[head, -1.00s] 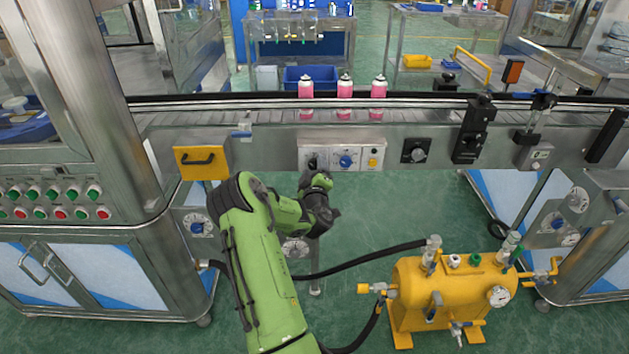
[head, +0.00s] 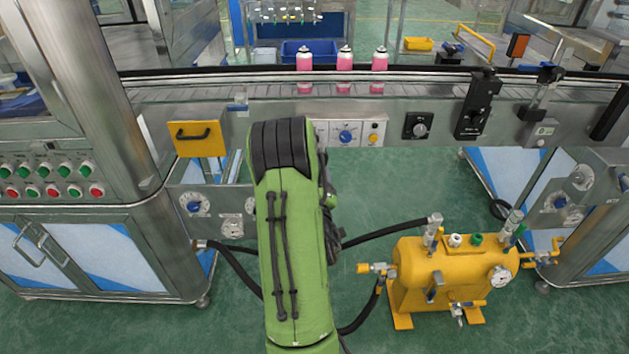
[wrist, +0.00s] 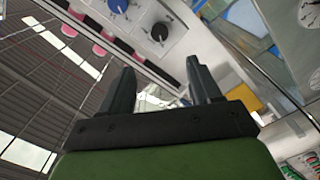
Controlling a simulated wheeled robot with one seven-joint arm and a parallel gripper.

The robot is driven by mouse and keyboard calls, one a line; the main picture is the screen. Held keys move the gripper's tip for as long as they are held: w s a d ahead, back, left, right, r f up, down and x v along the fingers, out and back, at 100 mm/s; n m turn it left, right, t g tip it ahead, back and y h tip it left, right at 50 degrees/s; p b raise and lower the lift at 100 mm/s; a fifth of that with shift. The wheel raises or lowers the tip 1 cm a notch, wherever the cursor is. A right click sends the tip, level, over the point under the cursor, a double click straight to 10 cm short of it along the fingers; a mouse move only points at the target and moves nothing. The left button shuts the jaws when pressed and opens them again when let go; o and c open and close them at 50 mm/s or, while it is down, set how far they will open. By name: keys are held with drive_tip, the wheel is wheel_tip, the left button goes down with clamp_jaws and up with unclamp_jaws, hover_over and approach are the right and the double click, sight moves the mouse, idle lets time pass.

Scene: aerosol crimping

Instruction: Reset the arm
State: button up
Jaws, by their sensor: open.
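My green arm stands folded in the middle of the head view, with its black-banded elbow in front of the conveyor. My gripper shows in the wrist view (wrist: 162,90) with its two dark fingers apart and nothing between them. In the head view only part of the dark wrist shows, low behind the arm's right side, and the fingertips are hidden. Three pink cans with white tops, the left can (head: 304,68), the middle can (head: 345,68) and the right can (head: 380,68), stand upright on the conveyor (head: 215,92), apart from my gripper.
A yellow tank (head: 455,275) with gauge and valves stands on the floor at right, black hoses running behind my arm. A control panel (head: 347,134) and a yellow handled plate (head: 197,138) are on the conveyor's front. Green floor is clear between panel and tank.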

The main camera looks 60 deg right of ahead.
idle(0.5)
drive_tip(key=w+a+r+m+y, duration=0.1)
drive_tip(key=w+a+r+y, duration=0.3)
drive_tip(key=w, duration=0.4)
drive_tip(key=w+a+r+t+y, duration=0.15)
drive_tip(key=a+y, duration=0.25)
drive_tip(key=a, duration=0.8)
drive_tip(key=w+a+r+g+y, duration=0.1)
drive_tip(key=w+a+r+y, duration=0.2)
drive_tip(key=a, duration=0.8)
drive_tip(key=s+a+r+n+g+y, duration=0.25)
drive_tip(key=s+a+n+y, duration=0.2)
drive_tip(key=s+a, duration=1.1)
wheel_tip(320, 180, up, 16)
drive_tip(key=m+p, duration=0.1)
drive_tip(key=p, duration=1.6)
drive_tip(key=shift+d+g+p, duration=0.3)
drive_tip(key=shift+d, duration=0.1)
drive_tip(key=shift+y, duration=0.25)
